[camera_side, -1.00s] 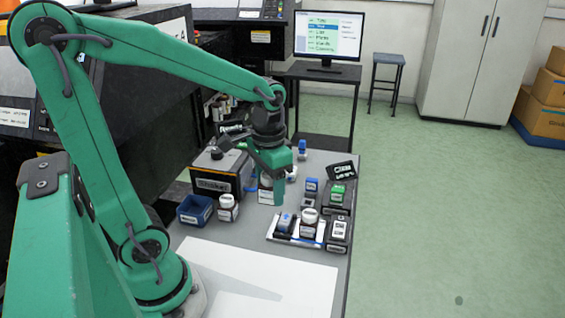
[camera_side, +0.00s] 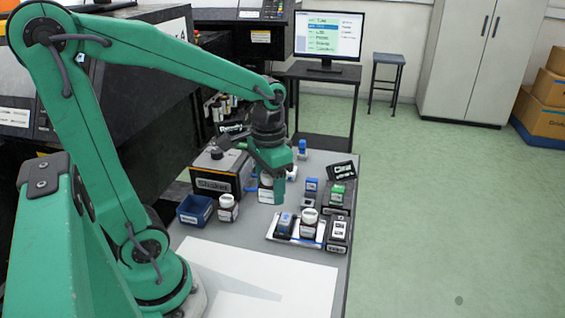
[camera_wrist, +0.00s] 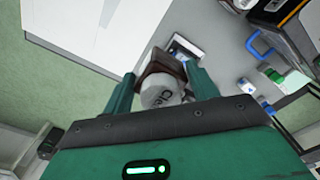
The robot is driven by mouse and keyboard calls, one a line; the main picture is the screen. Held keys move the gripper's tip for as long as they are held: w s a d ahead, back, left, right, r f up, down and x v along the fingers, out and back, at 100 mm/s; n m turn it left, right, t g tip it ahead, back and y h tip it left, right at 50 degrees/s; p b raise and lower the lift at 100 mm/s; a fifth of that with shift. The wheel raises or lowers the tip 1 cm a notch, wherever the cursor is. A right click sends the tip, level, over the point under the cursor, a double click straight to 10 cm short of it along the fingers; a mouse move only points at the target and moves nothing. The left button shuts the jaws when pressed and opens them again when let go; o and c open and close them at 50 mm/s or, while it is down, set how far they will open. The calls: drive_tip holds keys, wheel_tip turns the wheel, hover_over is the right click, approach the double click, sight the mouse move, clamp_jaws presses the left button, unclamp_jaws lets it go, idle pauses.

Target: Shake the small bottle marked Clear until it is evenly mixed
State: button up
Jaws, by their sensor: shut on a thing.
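My gripper (camera_side: 275,190) is over the grey table, between the shaker box and the tray. In the wrist view my gripper (camera_wrist: 162,85) is shut on a small bottle with a white cap (camera_wrist: 160,93) and a brown body (camera_wrist: 161,68). The liquid inside cannot be seen.
The shaker box (camera_side: 215,178) stands behind left. A blue bin (camera_side: 194,209) and another bottle (camera_side: 227,208) are left of my gripper. A tray (camera_side: 275,235) with a blue stamp and a bottle is front right.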

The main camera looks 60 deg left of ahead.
drive_tip(key=shift+f, duration=2.9)
drive_tip(key=shift+r, duration=0.1)
idle(1.1)
drive_tip(key=shift+s+r, duration=0.1)
drive_tip(key=shift+s, duration=0.05)
idle(0.3)
